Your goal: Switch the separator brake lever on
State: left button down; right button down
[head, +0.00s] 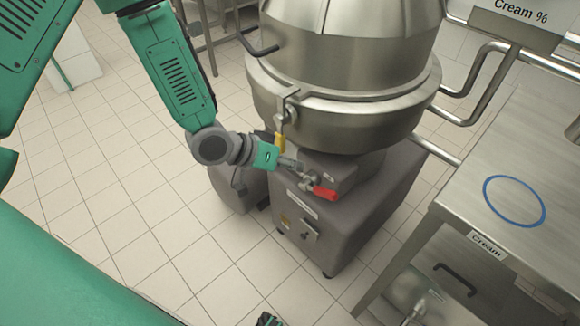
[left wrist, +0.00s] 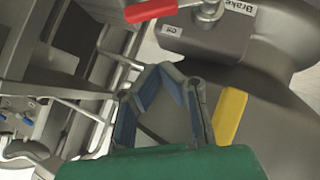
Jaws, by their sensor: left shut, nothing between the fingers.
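The brake lever has a red handle (head: 325,193) on a metal pivot at the upper front of the separator's grey base. In the left wrist view the red handle (left wrist: 150,10) is at the top edge, partly cut off, beside a small "on" label (left wrist: 172,31) and a "Brake" label (left wrist: 238,8). My left gripper (head: 297,164) is just above and left of the lever pivot in the head view. Its fingers (left wrist: 160,70) are shut and empty, with the red handle apart from them. A small dark part at the bottom edge of the head view may be my right gripper (head: 268,319).
The separator's large steel bowl (head: 340,120) overhangs the base (head: 350,225). A yellow handle (head: 280,142) hangs close to my left gripper and shows in the left wrist view (left wrist: 230,115). A steel table (head: 450,205) stands at right. Tiled floor is free at left.

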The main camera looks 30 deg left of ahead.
aim_at(318, 190)
pick_arm(q)
jog(key=b+x, duration=0.1)
jog(key=x, duration=0.5)
jog(key=shift+f+b, duration=0.1)
jog(key=shift+b, duration=0.2)
jog(key=f, duration=0.1)
jog(key=s+d+f+b, duration=0.1)
jog(key=f, duration=0.1)
jog(key=shift+d, duration=0.3)
jog(key=shift+d, duration=0.1)
